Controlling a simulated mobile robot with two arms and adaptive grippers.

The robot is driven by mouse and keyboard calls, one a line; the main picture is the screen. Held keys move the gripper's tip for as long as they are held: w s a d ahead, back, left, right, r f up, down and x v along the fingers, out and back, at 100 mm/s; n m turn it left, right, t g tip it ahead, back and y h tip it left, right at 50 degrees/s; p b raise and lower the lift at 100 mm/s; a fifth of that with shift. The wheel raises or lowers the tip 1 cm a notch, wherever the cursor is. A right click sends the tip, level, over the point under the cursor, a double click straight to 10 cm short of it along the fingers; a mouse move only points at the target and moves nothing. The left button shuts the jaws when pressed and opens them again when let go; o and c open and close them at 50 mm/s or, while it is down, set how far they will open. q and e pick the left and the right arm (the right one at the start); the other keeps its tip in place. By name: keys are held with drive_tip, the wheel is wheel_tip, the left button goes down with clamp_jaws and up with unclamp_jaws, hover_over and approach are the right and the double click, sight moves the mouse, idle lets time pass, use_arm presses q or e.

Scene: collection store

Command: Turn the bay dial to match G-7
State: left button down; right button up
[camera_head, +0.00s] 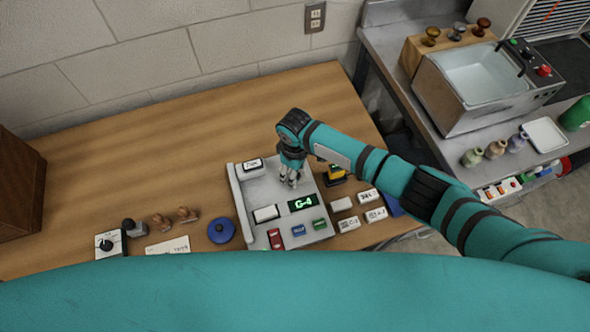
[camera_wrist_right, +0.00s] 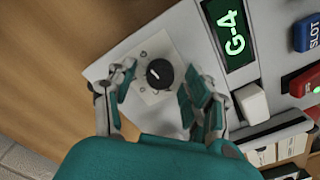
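The grey console (camera_head: 252,190) stands on the wooden table. Its display (camera_head: 302,203) reads G-4 in green, and the display (camera_wrist_right: 232,35) also shows in the right wrist view. The black bay dial (camera_wrist_right: 160,74) has a white pointer line and sits on a pale plate at the console's corner. My right gripper (camera_head: 291,180) is over the console and hides the dial in the head view. In the right wrist view, the right gripper (camera_wrist_right: 152,84) is open, with its fingers apart on both sides of the dial. My left gripper does not show.
Red, blue and green buttons line the console's front edge. White labelled blocks (camera_head: 348,224) lie to its right, and a blue round object (camera_head: 221,230) and wooden stamps (camera_head: 187,214) to its left. The back of the table is clear. A metal basin (camera_head: 485,80) stands on the right bench.

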wheel_tip(320, 180, up, 12)
idle(0.6)
idle(0.5)
